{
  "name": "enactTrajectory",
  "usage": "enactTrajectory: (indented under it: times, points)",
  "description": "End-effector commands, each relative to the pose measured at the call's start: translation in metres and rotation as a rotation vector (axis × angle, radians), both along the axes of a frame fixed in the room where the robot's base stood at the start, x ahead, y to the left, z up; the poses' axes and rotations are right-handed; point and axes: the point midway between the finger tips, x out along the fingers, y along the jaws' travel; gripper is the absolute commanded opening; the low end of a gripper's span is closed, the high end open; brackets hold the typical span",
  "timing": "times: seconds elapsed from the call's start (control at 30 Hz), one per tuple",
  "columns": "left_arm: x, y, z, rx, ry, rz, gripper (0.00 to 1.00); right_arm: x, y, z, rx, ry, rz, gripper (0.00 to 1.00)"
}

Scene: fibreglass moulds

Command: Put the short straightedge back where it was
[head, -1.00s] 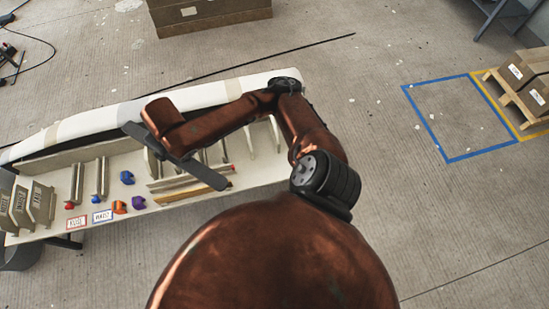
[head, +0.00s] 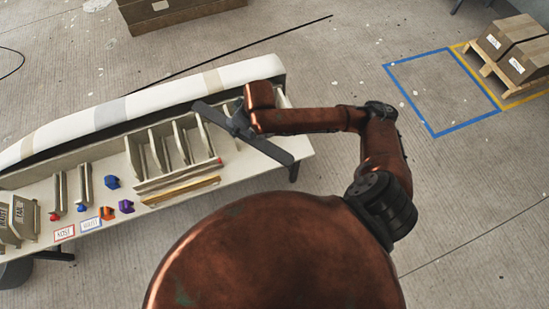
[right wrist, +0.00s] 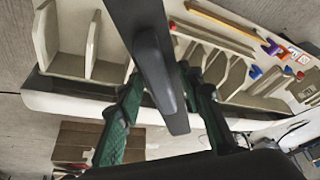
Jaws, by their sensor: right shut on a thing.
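My right gripper (head: 236,124) is shut on a long, flat dark grey bar, which I take to be the short straightedge (head: 273,149). It holds the bar slantwise above the right end of the table. In the right wrist view the bar (right wrist: 152,62) runs between the green fingers (right wrist: 160,90) and hides part of the view. A yellow strip (head: 180,191) and a pale strip with a red end (head: 180,175) lie along the table's front edge. My left gripper is not in view.
The narrow table (head: 235,172) carries several upright pale boards (head: 158,148), small coloured blocks (head: 111,182) and two labels (head: 64,233). A long white mould (head: 160,102) lies along its back. A blue-taped square (head: 440,92) on the floor is empty; boxes (head: 505,45) stand on a pallet beside it.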

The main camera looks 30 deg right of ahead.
Motion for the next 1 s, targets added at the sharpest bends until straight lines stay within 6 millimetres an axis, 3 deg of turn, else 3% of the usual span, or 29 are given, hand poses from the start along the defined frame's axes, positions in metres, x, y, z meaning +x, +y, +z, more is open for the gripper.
enactTrajectory:
  times: [0.03, 0.1, 0.3, 0.43, 0.6, 0.77, 1.0]
  points:
    - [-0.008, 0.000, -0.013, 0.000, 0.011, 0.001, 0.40, -0.004, 0.000, -0.037, 0.001, 0.012, 0.081, 0.00]
    - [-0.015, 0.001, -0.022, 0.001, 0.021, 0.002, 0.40, -0.008, 0.002, -0.073, 0.003, 0.012, 0.216, 0.00]
    - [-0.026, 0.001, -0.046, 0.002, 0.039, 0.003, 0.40, -0.024, 0.005, -0.170, 0.005, 0.007, 0.578, 0.00]
    - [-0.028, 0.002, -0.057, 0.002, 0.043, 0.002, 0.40, -0.037, 0.005, -0.220, 0.005, 0.006, 0.761, 0.00]
    - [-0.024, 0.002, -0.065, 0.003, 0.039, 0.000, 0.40, -0.049, 0.004, -0.258, 0.003, -0.001, 0.907, 0.00]
    - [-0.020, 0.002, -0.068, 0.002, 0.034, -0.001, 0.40, -0.048, -0.005, -0.272, -0.001, -0.001, 0.951, 0.00]
    - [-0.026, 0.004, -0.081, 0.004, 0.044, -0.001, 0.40, -0.025, -0.052, -0.297, -0.003, 0.001, 0.949, 0.00]
